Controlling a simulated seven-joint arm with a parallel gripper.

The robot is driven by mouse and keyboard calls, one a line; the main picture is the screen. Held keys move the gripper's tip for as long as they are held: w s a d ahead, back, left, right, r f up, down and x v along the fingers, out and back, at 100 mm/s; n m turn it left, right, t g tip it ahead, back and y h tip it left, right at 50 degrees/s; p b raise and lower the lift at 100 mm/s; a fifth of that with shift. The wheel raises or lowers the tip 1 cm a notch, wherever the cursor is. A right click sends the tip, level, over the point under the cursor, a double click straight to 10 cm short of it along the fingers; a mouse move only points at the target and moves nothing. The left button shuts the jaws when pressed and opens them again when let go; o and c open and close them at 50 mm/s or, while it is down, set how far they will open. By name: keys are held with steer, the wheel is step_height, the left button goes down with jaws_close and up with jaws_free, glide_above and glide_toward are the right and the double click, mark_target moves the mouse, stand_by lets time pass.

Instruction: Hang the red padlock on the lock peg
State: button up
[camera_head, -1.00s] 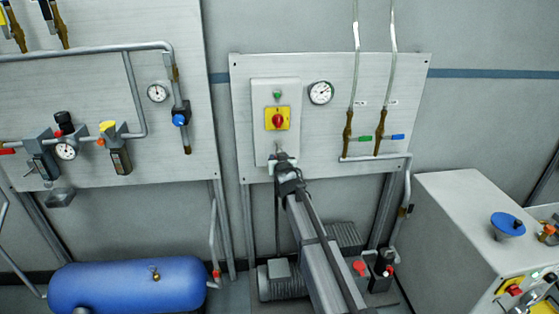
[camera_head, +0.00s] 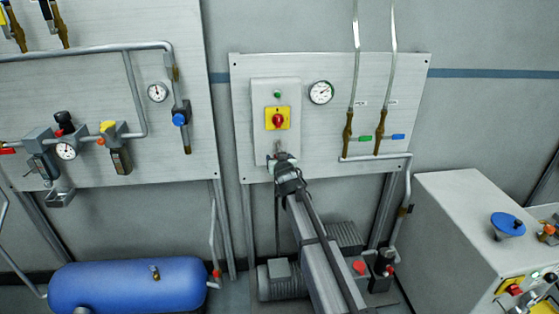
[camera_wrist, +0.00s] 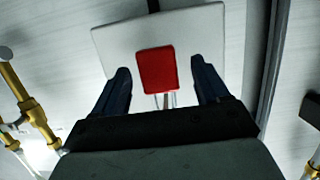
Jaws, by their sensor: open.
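The red padlock (camera_wrist: 157,70) shows in the wrist view, between my gripper's two dark fingers, with a gap on each side. Its thin shackle (camera_wrist: 165,101) points to the bottom of that picture, in front of a pale plate (camera_wrist: 205,38). My gripper (camera_wrist: 161,72) is open and does not grip the padlock. In the head view my gripper (camera_head: 284,166) is at the lower part of the grey switch box (camera_head: 262,145), below the red switch knob (camera_head: 278,120). The padlock and lock peg are hidden there. I cannot clearly make out how the shackle sits on the peg.
A motor (camera_head: 280,280) stands below, a blue tank (camera_head: 130,286) at lower left and a grey cabinet (camera_head: 450,225) at right.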

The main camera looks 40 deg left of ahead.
steer(key=v, duration=1.3)
steer(key=shift+s+d, duration=0.25)
steer(key=shift+s, duration=0.05)
steer(key=shift+r, duration=0.1)
steer(key=s+d+f+g+h, duration=0.3)
steer(key=s+d+f+h, duration=0.15)
steer(key=d+f, duration=0.7)
steer(key=s+d+f+m+g+h, duration=0.1)
steer(key=s+d+f+g+h, duration=0.3)
steer(key=d+f, duration=0.75)
steer(key=s+d+f+g+h, duration=0.25)
steer(key=s+d+f, duration=0.25)
steer(key=d+f, duration=0.6)
steer(key=s+d+f+m+g, duration=0.2)
steer(key=s+d+f, duration=0.5)
steer(key=d, duration=0.3)
steer(key=s+d+f+m+g, duration=0.3)
steer(key=s+d+f, duration=0.4)
steer(key=d, duration=0.4)
steer(key=s+d+f+m+g, duration=0.3)
steer(key=s+d+f, duration=0.4)
steer(key=d, duration=0.3)
steer(key=shift+s+d, duration=0.25)
steer(key=shift+s, duration=0.55)
steer(key=shift+f, duration=0.15)
